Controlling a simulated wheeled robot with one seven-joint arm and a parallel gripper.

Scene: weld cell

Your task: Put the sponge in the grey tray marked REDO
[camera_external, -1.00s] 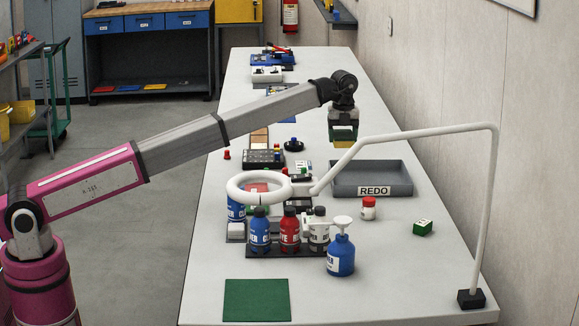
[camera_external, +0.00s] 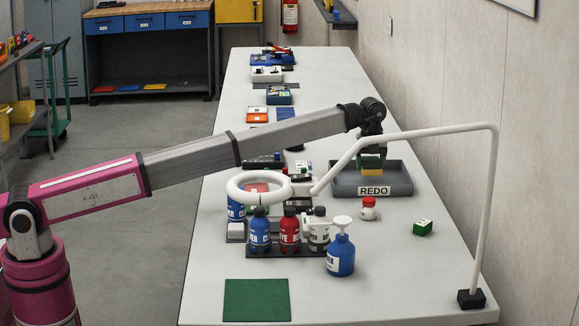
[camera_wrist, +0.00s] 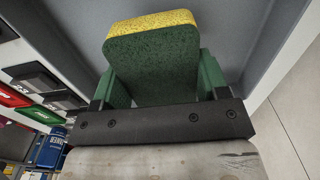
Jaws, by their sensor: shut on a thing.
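The sponge (camera_wrist: 155,62) is green with a yellow layer, and it fills the middle of the wrist view between the green fingers of my gripper (camera_wrist: 160,80). My gripper is shut on it. In the external view my gripper (camera_external: 371,160) points down over the grey tray marked REDO (camera_external: 402,188), with the sponge (camera_external: 372,171) low between its fingers. The tray's grey floor and walls lie behind the sponge in the wrist view. I cannot tell whether the sponge touches the tray floor.
A white lamp arm (camera_external: 440,130) with a ring crosses in front of the tray. Several bottles (camera_external: 289,233) stand at the near left, with a blue pump bottle (camera_external: 341,255) beside them. A white jar with a red lid (camera_external: 368,208) and a green box (camera_external: 423,228) stand near the tray.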

